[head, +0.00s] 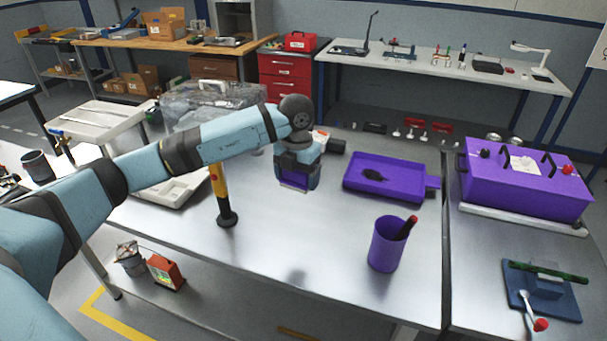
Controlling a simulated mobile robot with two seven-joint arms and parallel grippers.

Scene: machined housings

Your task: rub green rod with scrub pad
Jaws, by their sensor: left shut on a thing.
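A lever with a red knob (541,324) sticks out at the front of this fixture. My left gripper (294,186) points down above the steel table, left of the purple tray. It is shut on a small purple piece (292,181), mostly hidden by the gripper. I cannot tell for certain that this is the scrub pad. The gripper is far to the left of the rod. My right gripper is not in view.
A purple tray (388,193) holds a dark patch or object. A purple cup (386,247) with a dark, red-ended tool stands in front of it. A large purple box (522,188) stands behind the rod fixture. A yellow-and-black post (221,196) rises left of my gripper. The front middle of the table is clear.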

